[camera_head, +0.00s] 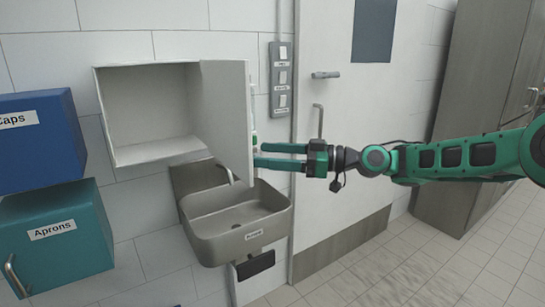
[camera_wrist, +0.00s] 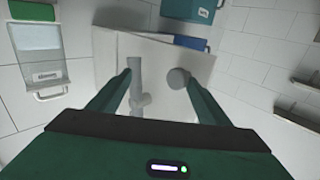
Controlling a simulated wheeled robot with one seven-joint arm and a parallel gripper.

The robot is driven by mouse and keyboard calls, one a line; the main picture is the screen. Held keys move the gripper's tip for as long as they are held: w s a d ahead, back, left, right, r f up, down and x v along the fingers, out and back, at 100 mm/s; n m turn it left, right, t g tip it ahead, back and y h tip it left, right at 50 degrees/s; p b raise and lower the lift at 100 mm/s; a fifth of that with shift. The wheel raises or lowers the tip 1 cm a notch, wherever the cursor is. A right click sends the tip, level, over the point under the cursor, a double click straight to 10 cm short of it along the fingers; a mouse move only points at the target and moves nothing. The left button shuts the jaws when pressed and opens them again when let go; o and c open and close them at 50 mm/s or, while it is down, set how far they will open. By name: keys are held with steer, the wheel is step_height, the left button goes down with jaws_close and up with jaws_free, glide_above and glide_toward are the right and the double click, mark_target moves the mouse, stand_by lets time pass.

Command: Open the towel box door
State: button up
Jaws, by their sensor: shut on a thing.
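The towel box (camera_head: 150,110) is a white box on the wall in the head view, with its inside visible and empty-looking. Its white door (camera_head: 226,115) stands swung well out on the right side. My gripper (camera_head: 256,155) is at the outer face of the door, low near its free edge. In the wrist view the door (camera_wrist: 110,48) lies in front of the fingers. A grey handle (camera_wrist: 136,85) with a round end shows between my fingers (camera_wrist: 157,77), and the gripper is shut on it. The exact contact is hard to see.
A grey sink (camera_head: 235,225) is below the door. A blue box (camera_head: 40,145) and a teal box (camera_head: 60,240) labelled Aprons hang at the left. A switch panel (camera_head: 281,80) and a room door (camera_head: 340,190) are behind my gripper. The tiled floor (camera_head: 420,270) at right is clear.

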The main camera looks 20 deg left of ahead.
steer(key=shift+w, duration=0.3)
steer(key=shift+c, duration=0.4)
steer(key=shift+w+d, duration=0.15)
steer(key=shift+d, duration=0.45)
steer(key=shift+c, duration=0.5)
steer(key=v, duration=0.9)
steer(key=shift+d, duration=0.35)
